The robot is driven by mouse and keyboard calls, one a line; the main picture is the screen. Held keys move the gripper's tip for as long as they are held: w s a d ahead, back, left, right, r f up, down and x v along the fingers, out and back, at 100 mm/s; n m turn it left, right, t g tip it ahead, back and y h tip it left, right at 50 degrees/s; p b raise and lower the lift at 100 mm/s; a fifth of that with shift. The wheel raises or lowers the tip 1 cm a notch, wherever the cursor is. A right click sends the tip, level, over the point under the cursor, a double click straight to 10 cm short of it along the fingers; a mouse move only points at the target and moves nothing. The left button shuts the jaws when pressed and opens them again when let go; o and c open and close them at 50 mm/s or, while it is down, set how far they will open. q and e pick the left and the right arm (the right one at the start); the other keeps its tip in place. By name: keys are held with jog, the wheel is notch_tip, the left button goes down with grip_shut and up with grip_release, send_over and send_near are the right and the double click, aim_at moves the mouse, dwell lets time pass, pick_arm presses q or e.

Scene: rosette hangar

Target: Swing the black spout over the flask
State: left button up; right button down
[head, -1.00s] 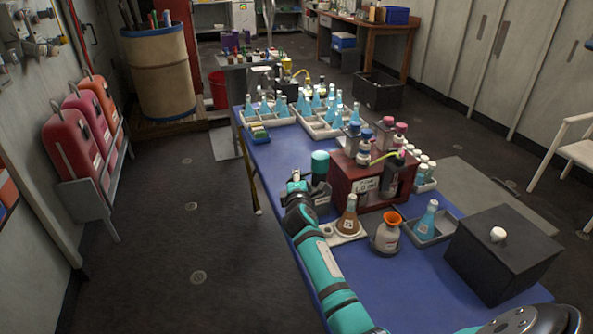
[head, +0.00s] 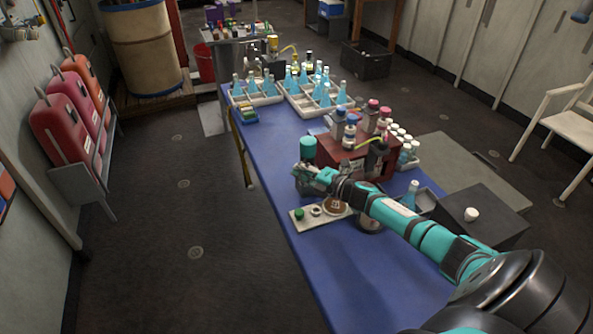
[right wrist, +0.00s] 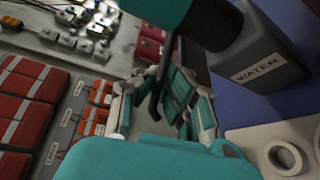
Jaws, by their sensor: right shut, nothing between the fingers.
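The water dispenser has a teal top (head: 308,147) and a grey body labelled WATER (right wrist: 270,65). In the right wrist view a thin black spout (right wrist: 156,95) comes down beside the teal top, in line with my right fingers; whether they touch it I cannot tell. My right gripper (head: 302,174) is shut and empty, right beside the dispenser below its teal top. The flask (head: 336,206) with brown liquid stands on a pale plate (head: 319,220), partly hidden behind my right arm. My left gripper is not in view.
A dark red rack (head: 345,164) with bottles stands behind my right forearm. A black box (head: 484,218) with a white knob is at the right. Trays of blue flasks (head: 256,97) stand farther back. The blue table (head: 325,265) is clear at its near left.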

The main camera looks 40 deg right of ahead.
jog(key=shift+s+d+n+y, duration=0.2)
jog(key=shift+n+y, duration=0.3)
jog(key=shift+y, duration=0.2)
jog(key=shift+b, duration=0.3)
jog(key=c, duration=2)
grip_release()
jog(key=o, duration=0.6)
jog(key=v, duration=1.2)
jog(key=shift+r, duration=0.25)
